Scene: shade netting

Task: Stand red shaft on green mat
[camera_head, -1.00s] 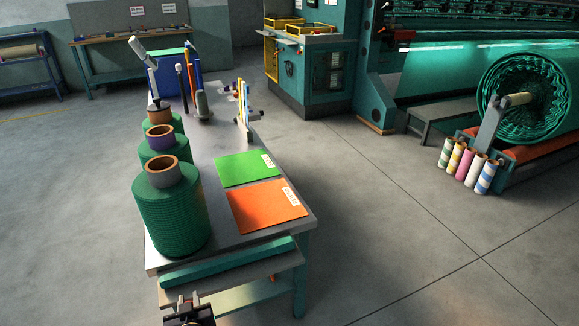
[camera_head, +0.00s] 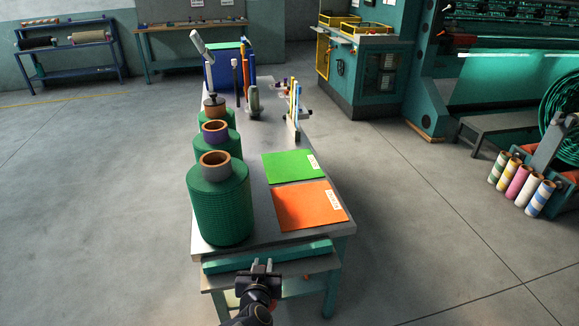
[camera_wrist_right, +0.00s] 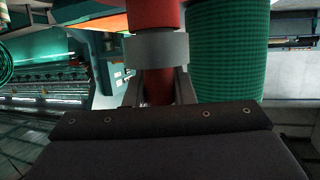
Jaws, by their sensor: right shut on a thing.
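The green mat (camera_head: 285,166) lies flat and bare on the grey table, with a white label at its right edge. My right gripper (camera_head: 262,266) is at the near end of the table, beyond the mats' near side and low by the front edge. In the right wrist view it is shut on the red shaft (camera_wrist_right: 157,88), which has a grey collar (camera_wrist_right: 157,48) and a wider red part above it. I cannot make out the shaft in the head view. My left gripper is not in view.
An orange mat (camera_head: 305,207) lies nearer than the green one. Green netting rolls (camera_head: 219,212) line the table's left side. A rack with coloured upright pieces (camera_head: 293,108) stands beyond the mats. A teal bar (camera_head: 267,256) runs along the near end.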

